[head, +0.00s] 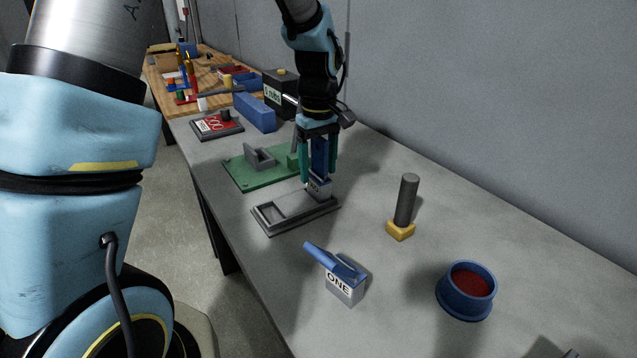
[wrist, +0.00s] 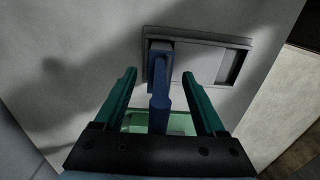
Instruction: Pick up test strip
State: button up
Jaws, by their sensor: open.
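My gripper (head: 319,178) points down over the grey tray (head: 272,222), its green fingers open. Between the fingers stands an upright blue piece (head: 319,158) above a small pale block (head: 319,189) with dark lettering, at the tray's right end. In the wrist view the blue piece (wrist: 160,85) lies between the fingertips (wrist: 165,90) with a gap on each side. The grey tray (wrist: 205,40) shows behind it, with a recess at its right end. No thing is plainly marked as the test strip; I cannot tell whether it is this blue piece.
A block marked ONE (head: 344,287) with a tilted blue top stands in front. A grey post on a yellow base (head: 401,230) and a blue cup (head: 467,298) with dark red contents stand to the right. A green plate (head: 240,175) lies behind the tray.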

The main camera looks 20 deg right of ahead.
jog(key=shift+f, duration=0.15)
grip_shut()
dwell(0.5)
dwell(0.9)
